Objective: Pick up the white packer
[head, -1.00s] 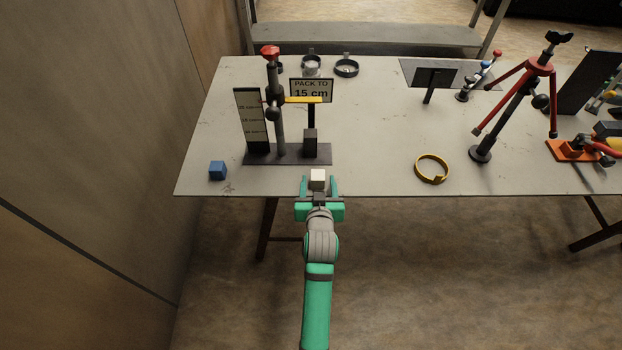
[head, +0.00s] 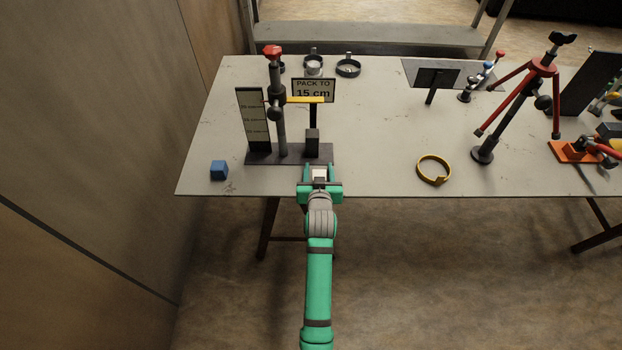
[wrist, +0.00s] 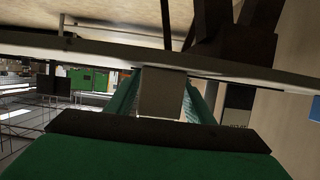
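The white packer (head: 319,172) is a small pale block at the table's front edge, just in front of the dark base of the gauge stand. My gripper (head: 319,170) reaches it from the front, with one green finger on each side of it. In the wrist view the packer (wrist: 162,92) sits between the fingers, with what look like narrow gaps beside it. The fingers look open around it, though contact is hard to judge.
The gauge stand (head: 260,154) with a red-topped post, a scale plate and a "PACK TO 15 cm" sign (head: 313,90) stands close behind the packer. A blue cube (head: 219,170) lies left; a yellow ring (head: 434,170) lies right. A red tripod stand (head: 541,68) is farther right.

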